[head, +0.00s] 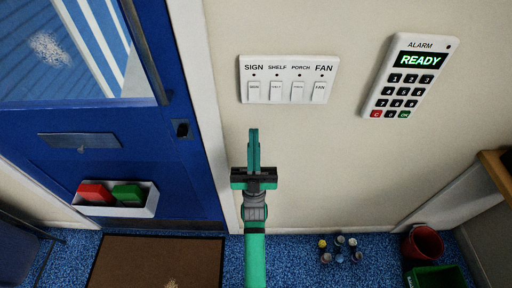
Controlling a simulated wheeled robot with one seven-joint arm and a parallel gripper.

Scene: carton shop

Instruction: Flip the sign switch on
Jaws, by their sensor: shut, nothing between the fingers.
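A white switch plate (288,79) is on the cream wall in the head view, with a row of several rocker switches labelled SIGN, SHELF, PORCH and FAN. The sign switch (254,91) is the leftmost one. The small dots above the rockers all look dark; I cannot tell the rockers' positions. My green gripper (254,131) points up, with its fingers together and empty. Its fingertips appear just below the sign switch in the picture. I cannot tell how far they are from the wall.
An alarm keypad (410,77) reading READY is on the wall at right. A blue door (130,165) with a white tray (150,205) is at left. A brown mat (130,255), small bottles (340,250), a red bucket (422,243) and a green crate (436,277) are on the floor.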

